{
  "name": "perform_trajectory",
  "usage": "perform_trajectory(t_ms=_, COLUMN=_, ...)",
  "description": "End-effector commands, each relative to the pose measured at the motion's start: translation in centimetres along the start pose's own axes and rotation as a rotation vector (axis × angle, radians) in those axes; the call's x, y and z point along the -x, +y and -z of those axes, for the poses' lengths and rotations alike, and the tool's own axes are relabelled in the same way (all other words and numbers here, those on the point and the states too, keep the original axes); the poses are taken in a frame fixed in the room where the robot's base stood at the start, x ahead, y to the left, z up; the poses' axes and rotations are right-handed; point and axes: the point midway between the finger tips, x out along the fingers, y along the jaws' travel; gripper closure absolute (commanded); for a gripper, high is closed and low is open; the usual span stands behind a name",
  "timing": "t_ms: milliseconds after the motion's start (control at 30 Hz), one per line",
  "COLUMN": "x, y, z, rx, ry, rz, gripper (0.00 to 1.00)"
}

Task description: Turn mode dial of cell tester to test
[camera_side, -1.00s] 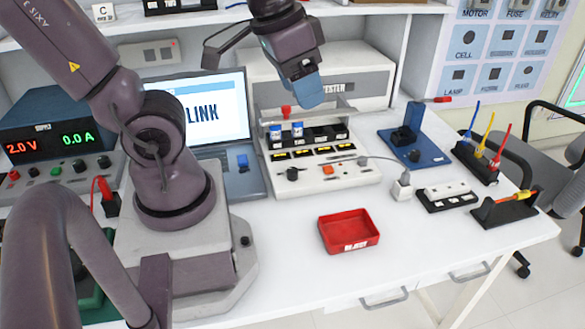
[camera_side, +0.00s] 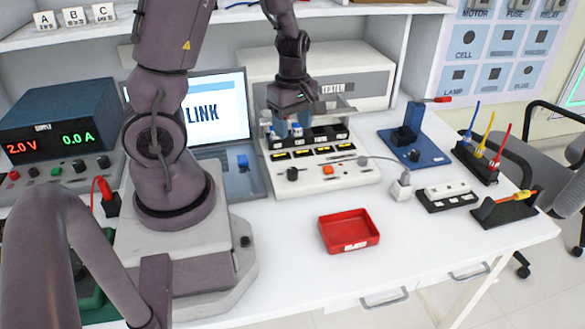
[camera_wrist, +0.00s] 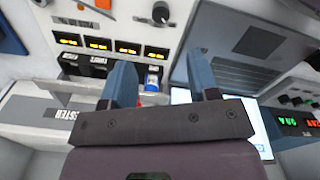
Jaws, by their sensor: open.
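The cell tester (camera_side: 340,178) is a white unit with a row of small yellow displays and black cell slots. Its black mode dial (camera_side: 292,174) is at the front left of the panel; in the wrist view it shows near the top (camera_wrist: 161,12). I cannot read the dial's marks. My gripper (camera_wrist: 162,72) points down over the slots, behind the dial, its blue fingers apart. A blue and white cell (camera_wrist: 153,78) shows between the fingers in the wrist view. I cannot tell whether the fingers touch it. My gripper partly hides the slots in the side view.
A laptop (camera_side: 240,178) stands left of the tester, close to the dial side.

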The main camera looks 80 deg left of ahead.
Motion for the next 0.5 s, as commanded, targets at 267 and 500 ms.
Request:
perform_trajectory(t_ms=267, x=-5.1, y=-0.3, z=0.1, rx=0.002, ry=-0.001, rz=0.011, gripper=0.45)
perform_trajectory(t_ms=500, x=-9.8, y=-0.3, z=0.1, rx=-0.001, ry=-0.002, rz=0.009, gripper=0.45)
